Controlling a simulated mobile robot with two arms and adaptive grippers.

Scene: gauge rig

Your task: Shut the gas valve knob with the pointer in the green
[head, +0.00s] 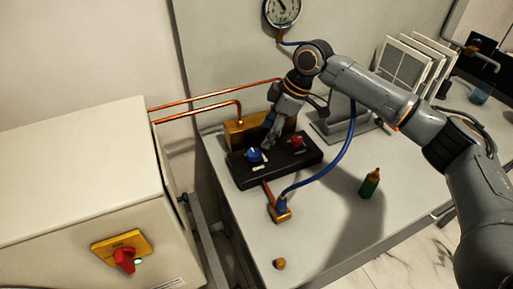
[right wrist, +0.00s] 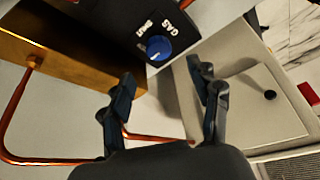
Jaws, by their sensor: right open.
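The blue gas valve knob (head: 254,155) sits on a black panel (head: 310,158) on the bench, with a white mark beside it. In the right wrist view the blue knob (right wrist: 157,48) has white "GAS" and "SHUT" lettering next to it. The round gauge (head: 283,10) hangs on the wall at the top; its pointer is too small to read against any green zone. My right gripper (head: 269,138) is above the panel, just right of the blue knob. Its fingers (right wrist: 163,88) are open and empty, apart from the knob. My left gripper is out of view.
A red knob (head: 297,141) is on the same panel. A brass block (head: 240,133) with copper pipes stands behind. A blue hose (head: 340,160) runs to a brass fitting (head: 281,213). A green bottle (head: 369,184) stands right; a cabinet (head: 70,175) fills the left.

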